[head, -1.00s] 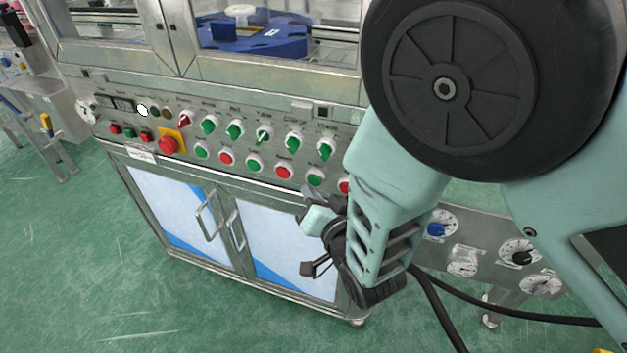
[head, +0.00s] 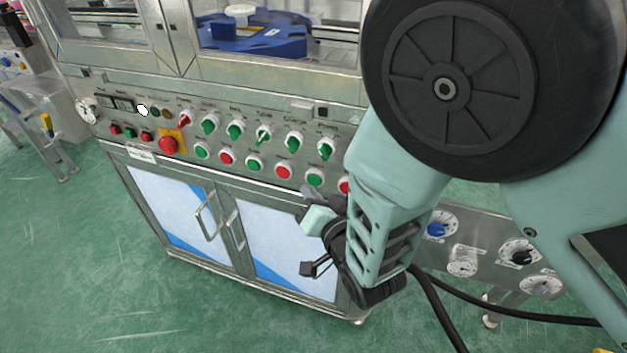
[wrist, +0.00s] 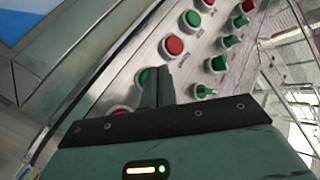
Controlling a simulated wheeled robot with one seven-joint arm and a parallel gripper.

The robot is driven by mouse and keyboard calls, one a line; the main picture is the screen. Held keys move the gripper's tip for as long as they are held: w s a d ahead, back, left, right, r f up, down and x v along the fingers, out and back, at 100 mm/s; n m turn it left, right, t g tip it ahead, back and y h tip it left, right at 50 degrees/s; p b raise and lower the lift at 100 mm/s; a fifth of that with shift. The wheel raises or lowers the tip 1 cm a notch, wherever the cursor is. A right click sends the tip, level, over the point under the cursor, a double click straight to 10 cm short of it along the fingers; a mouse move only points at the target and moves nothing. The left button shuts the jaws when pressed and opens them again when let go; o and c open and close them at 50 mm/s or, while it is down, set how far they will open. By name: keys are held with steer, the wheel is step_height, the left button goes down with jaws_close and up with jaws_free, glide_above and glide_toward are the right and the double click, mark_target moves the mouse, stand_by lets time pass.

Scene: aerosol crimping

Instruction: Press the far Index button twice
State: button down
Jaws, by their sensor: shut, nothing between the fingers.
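The control panel (head: 175,130) has a lower row of alternating green and red push buttons. They include a green button (head: 315,178), a red button (head: 284,172), another green button (head: 254,163) and a red button (head: 345,186) partly behind my arm. The labels are too small to read, so I cannot tell which are the Index buttons. My gripper (head: 308,193) is shut and empty, just below the right part of this row. In the wrist view its fingers (wrist: 156,82) lie beside and partly over a green button (wrist: 144,77); contact cannot be told. A red button (wrist: 173,46) is just beyond.
Green selector switches (head: 326,150) stick out above the button row. A red emergency stop (head: 167,145) on a yellow plate is at the left. Cabinet doors with handles (head: 208,222) are below. Dials (head: 519,252) are at the right. Green floor is open in front.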

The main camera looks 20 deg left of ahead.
steer(key=shift+w, duration=0.15)
steer(key=shift+w, duration=0.3)
stand_by(0.3)
steer(key=shift+w+b, duration=0.35)
steer(key=shift+w, duration=0.05)
stand_by(0.8)
steer(key=shift+s, duration=0.85)
steer(key=s, duration=0.2)
steer(key=s+b, duration=0.1)
steer(key=s, duration=0.2)
steer(key=shift+a, duration=0.2)
stand_by(0.7)
